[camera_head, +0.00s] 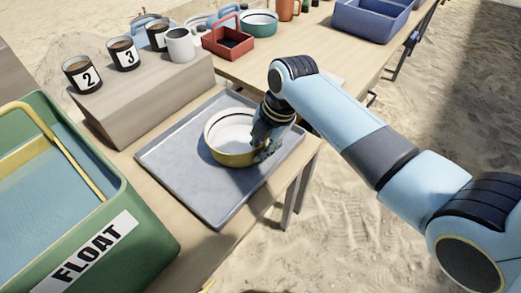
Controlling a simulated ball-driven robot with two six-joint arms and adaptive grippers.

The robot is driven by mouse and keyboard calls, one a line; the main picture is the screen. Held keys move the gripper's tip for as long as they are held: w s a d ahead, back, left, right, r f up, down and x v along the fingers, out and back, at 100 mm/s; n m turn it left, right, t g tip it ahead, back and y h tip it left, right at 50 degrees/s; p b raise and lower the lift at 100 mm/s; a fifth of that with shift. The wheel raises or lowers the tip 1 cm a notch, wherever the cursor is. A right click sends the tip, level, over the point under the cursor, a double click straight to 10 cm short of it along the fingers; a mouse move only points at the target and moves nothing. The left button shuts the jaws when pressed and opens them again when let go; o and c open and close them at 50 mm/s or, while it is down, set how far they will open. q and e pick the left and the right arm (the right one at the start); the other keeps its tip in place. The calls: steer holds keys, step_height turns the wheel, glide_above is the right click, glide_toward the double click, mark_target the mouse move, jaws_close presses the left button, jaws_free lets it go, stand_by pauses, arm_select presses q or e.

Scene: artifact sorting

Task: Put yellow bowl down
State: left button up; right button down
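The yellow bowl (232,153), white inside, is upright over the grey tray (165,160) on the wooden table. Whether its base touches the tray, I cannot tell. My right gripper (267,147) is at the bowl's right rim, its fingers closed around the rim. The far finger is partly hidden by the bowl wall and the gripper body. My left gripper is not in view.
A green bin marked FLOAT (130,225) stands at the left front. A wooden block (140,95) bears numbered cups (83,75) and a white cup (180,45). A red basket (228,42), a green bowl (259,23) and a blue crate (370,20) stand behind. The tray's front is bare.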

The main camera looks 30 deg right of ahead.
steer(key=shift+f, duration=0.4)
steer(key=c, duration=1.5)
jaws_free()
steer(key=p+v, duration=0.2)
steer(key=v, duration=1)
steer(key=shift+f, duration=0.1)
